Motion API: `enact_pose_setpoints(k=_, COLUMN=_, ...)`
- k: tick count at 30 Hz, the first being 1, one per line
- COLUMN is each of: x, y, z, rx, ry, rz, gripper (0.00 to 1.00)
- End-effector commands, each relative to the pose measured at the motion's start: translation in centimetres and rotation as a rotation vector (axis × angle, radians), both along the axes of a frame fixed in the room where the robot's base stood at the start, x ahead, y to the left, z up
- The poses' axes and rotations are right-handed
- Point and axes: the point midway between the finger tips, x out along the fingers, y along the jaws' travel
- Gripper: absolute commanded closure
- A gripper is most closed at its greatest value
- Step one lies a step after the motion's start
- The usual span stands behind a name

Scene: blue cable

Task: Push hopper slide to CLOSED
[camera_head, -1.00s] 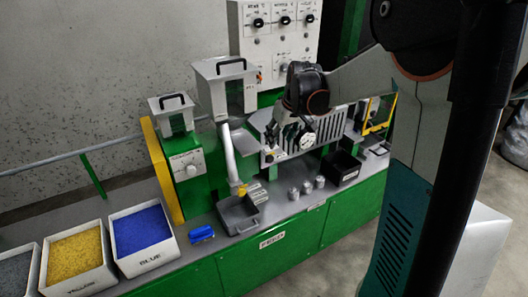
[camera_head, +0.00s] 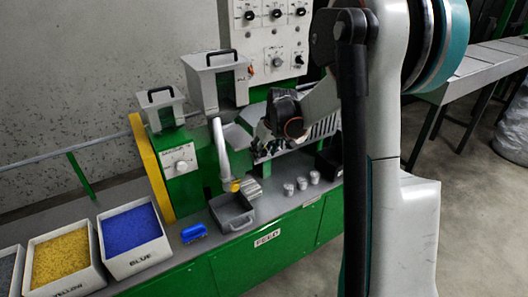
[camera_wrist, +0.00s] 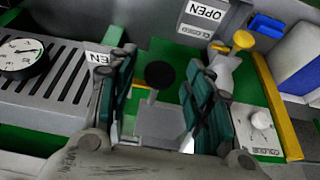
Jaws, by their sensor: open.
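My gripper (camera_wrist: 160,105) is open, with teal-padded fingers pointing down over the machine. In the wrist view a black round knob (camera_wrist: 160,74) on a short stem shows between the fingers, apart from both pads. A grey plate (camera_wrist: 162,122) lies below it; I cannot tell whether it is the slide itself. An "OPEN" sign (camera_wrist: 203,14) shows at the top. In the head view my gripper (camera_head: 262,150) is right of and below the grey lidded hopper (camera_head: 203,88). The slide is hidden there by my arm.
A gauge (camera_wrist: 20,56) and slotted grey panel (camera_wrist: 58,80) lie left in the wrist view. A yellow-capped pipe (camera_wrist: 242,40) and a knobbed panel (camera_wrist: 262,122) lie right. A grey tray (camera_head: 232,212), metal cups (camera_head: 302,183) and pellet bins (camera_head: 130,238) stand on the bench.

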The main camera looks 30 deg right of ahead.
Motion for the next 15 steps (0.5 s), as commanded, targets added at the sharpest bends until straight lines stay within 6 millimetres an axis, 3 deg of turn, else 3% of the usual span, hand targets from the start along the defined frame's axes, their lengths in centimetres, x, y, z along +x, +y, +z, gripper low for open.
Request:
enact_pose_setpoints(k=4, x=0.00, y=0.01, z=0.03, rx=0.000, ry=0.000, rz=0.000, gripper=0.53)
enact_pose_setpoints(k=10, x=-0.01, y=0.00, z=0.04, rx=0.000, ry=0.000, rz=0.000, gripper=0.96)
enact_pose_setpoints(k=11, x=-0.01, y=0.00, z=0.04, rx=0.000, ry=0.000, rz=0.000, gripper=1.00)
enact_pose_setpoints(k=15, x=0.07, y=0.00, z=0.03, rx=0.000, ry=0.001, rz=0.000, gripper=1.00)
